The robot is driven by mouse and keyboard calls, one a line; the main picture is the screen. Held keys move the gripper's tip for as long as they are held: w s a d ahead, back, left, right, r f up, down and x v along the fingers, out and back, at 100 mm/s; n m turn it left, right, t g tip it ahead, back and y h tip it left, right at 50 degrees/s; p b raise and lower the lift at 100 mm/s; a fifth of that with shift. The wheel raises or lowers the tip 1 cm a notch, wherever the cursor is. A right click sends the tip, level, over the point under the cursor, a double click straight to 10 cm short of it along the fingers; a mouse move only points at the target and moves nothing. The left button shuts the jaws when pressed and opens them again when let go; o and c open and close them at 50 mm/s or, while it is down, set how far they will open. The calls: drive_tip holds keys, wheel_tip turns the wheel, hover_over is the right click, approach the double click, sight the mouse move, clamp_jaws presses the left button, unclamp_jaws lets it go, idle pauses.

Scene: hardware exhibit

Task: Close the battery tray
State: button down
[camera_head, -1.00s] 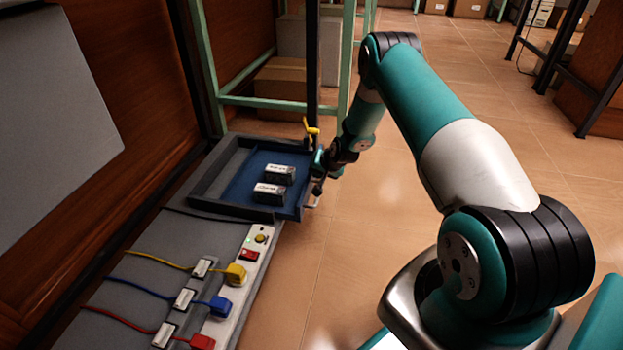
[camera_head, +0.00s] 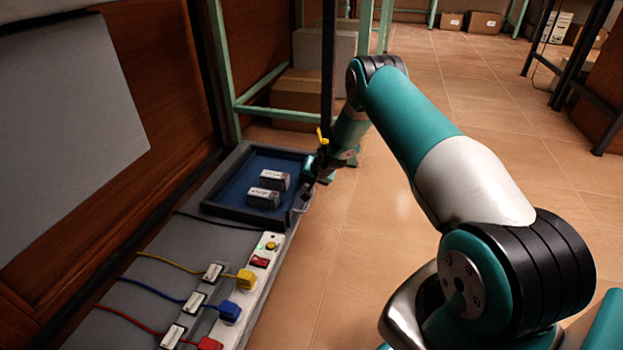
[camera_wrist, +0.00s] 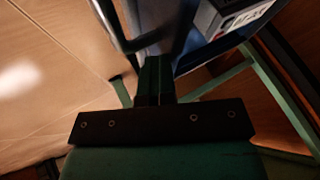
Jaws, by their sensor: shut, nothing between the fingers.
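The battery tray (camera_head: 240,180) has a blue floor and dark rim and sits in the grey bench's end, its right side roughly in line with the bench edge. Any small remaining gap is hidden by my gripper. Two labelled batteries (camera_head: 265,198) lie on its floor. A grey handle (camera_head: 300,204) shows at its right side. My gripper (camera_head: 313,176) is shut and empty, close against the tray's right side. The wrist view shows the shut fingers (camera_wrist: 154,80) beside a grey bar, with one battery (camera_wrist: 235,17) beyond. Whether the fingers touch the tray is unclear.
A power strip (camera_head: 262,262) with yellow, blue and red plugs runs along the bench in front of the tray. A yellow lever (camera_head: 322,136) and dark post stand behind my gripper. Boxes (camera_head: 297,92) sit on a green-framed rack.

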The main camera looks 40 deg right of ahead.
drive_tip(key=shift+w+a+r, duration=0.15)
drive_tip(key=shift+a, duration=0.05)
drive_tip(key=s+d+r+p, duration=0.2)
drive_tip(key=s+r+p, duration=0.5)
drive_tip(key=s, duration=0.2)
drive_tip(key=shift+s+d+r, duration=0.3)
drive_tip(key=shift+d+r, duration=0.05)
